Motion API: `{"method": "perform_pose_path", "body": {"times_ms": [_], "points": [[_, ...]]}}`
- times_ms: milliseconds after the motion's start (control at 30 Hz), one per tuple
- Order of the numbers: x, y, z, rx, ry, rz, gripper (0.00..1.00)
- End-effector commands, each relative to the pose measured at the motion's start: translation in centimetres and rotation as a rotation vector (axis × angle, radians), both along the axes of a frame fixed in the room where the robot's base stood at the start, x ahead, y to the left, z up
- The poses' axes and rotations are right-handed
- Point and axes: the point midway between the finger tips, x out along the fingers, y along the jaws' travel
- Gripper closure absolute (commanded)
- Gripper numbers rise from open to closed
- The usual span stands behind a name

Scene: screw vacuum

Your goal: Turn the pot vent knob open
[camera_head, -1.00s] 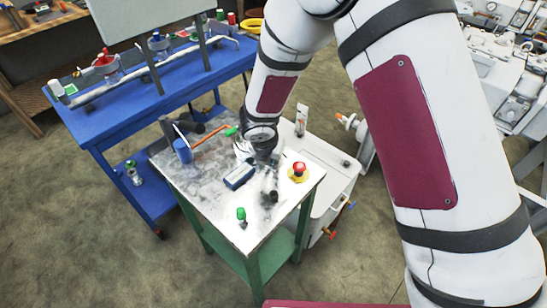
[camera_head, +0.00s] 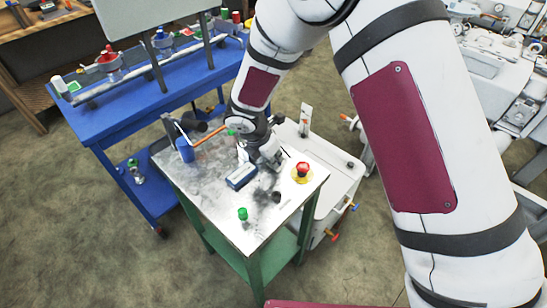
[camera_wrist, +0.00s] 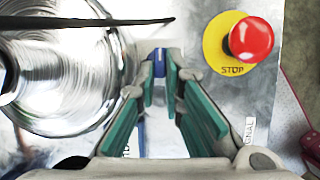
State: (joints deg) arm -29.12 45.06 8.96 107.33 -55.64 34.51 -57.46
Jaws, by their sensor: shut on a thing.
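My gripper (camera_wrist: 160,90) points down at the metal-topped table in the wrist view. Its green-lined fingers are closed on a small blue piece (camera_wrist: 159,66), which seems to be the vent knob; only a narrow strip of it shows between the tips. The shiny round steel pot (camera_wrist: 60,75) is just left of the fingers, with a dark thin rod across it. In the head view my gripper (camera_head: 270,157) is over the table's back half, left of the red stop button (camera_head: 302,170). The knob is hidden there by my gripper.
The stop button on its yellow plate (camera_wrist: 216,58) is close to the right finger. A blue bench (camera_head: 135,115) is at left.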

Motion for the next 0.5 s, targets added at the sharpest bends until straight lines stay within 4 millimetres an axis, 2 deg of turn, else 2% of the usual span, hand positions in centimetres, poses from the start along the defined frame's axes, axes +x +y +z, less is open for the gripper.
{"method": "perform_pose_path", "body": {"times_ms": [233, 267, 300, 333, 500], "points": [[0.04, -0.26, -0.26, -0.001, 0.002, -0.004, 1.0], [0.04, -0.27, -0.25, -0.002, 0.002, -0.004, 0.84], [0.05, -0.27, -0.25, -0.002, 0.002, -0.004, 0.75], [0.05, -0.28, -0.25, -0.003, 0.002, -0.005, 0.71], [0.09, -0.24, -0.2, -0.001, 0.001, -0.004, 0.71]]}}
